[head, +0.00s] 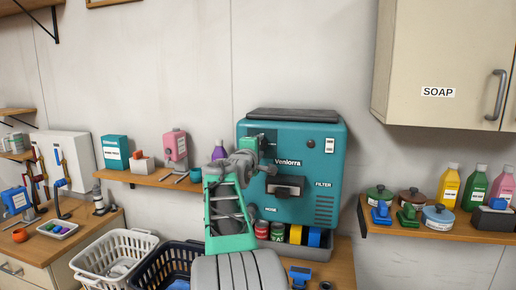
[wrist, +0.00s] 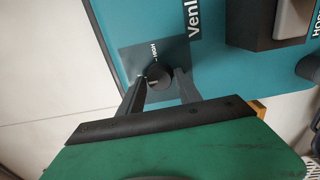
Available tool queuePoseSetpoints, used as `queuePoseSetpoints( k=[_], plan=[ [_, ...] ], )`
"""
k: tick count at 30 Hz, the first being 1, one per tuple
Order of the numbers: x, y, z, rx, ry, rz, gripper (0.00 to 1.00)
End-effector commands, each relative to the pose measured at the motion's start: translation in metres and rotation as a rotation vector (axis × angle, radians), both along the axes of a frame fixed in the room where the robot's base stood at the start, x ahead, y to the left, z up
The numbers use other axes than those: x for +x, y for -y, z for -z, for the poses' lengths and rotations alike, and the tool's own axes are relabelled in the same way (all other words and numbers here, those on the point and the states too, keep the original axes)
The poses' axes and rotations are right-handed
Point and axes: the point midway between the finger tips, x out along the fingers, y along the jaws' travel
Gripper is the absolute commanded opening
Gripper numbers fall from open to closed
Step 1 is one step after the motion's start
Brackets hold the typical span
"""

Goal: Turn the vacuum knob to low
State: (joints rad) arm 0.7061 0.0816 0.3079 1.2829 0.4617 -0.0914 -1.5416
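The vacuum is a teal box-shaped machine (head: 312,204) marked "Venlorra", standing on the wooden worktop in the head view. It also fills much of the wrist view (wrist: 235,75). In the wrist view its dark round knob (wrist: 160,76) sits on a grey plate, beside the printed word HIGH. My gripper (wrist: 162,75) is at the knob, with one dark finger on each side of it. The fingers are apart. I cannot tell whether they touch the knob. In the head view my arm hides the knob, and no low mark is readable.
A black handle block (head: 287,187) protrudes from the machine's front. Cans and coloured boxes stand at its foot. White (head: 114,255) and black (head: 163,268) baskets are at lower left. A cream soap cabinet (head: 436,55) hangs at right over a shelf with bottles.

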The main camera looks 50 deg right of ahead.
Motion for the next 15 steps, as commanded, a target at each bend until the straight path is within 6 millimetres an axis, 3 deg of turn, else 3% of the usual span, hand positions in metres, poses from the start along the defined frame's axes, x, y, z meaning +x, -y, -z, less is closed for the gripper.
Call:
queuePoseSetpoints(
  k=[5,11,15],
  plan=[
    [0.001,-0.001,0.000,0.000,0.001,-0.002,0.55],
    [0.001,-0.001,0.000,0.000,0.001,-0.002,0.55],
    [-0.004,-0.013,0.002,0.000,0.002,-0.004,0.55]
  ],
)
